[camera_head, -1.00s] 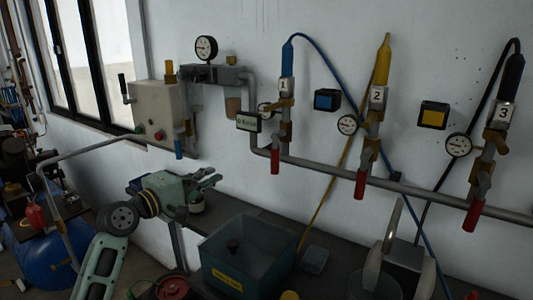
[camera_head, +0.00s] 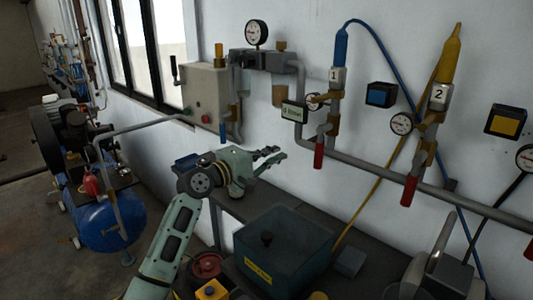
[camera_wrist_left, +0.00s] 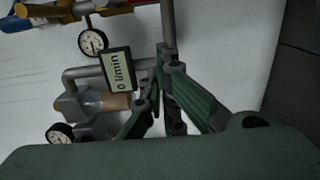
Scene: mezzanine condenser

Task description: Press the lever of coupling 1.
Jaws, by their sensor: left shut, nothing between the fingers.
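Coupling 1 hangs on the wall in the head view, with a white tag "1" (camera_head: 335,75), a blue hose end (camera_head: 340,46) on top and brass parts below. A red handle (camera_head: 318,155) hangs under it. I cannot make out for certain which part is its lever. My left gripper (camera_head: 279,154) is shut and empty, to the left of the red handle and apart from it in the picture. In the left wrist view the gripper's green fingers (camera_wrist_left: 163,62) point up toward the pipework, beside the flow display (camera_wrist_left: 118,72). My right gripper is not in view.
Coupling 2 (camera_head: 439,95) is on the same grey pipe (camera_head: 375,166) to the right. A blue-grey bin (camera_head: 283,258) stands on the bench below. A control box (camera_head: 206,97) is at left.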

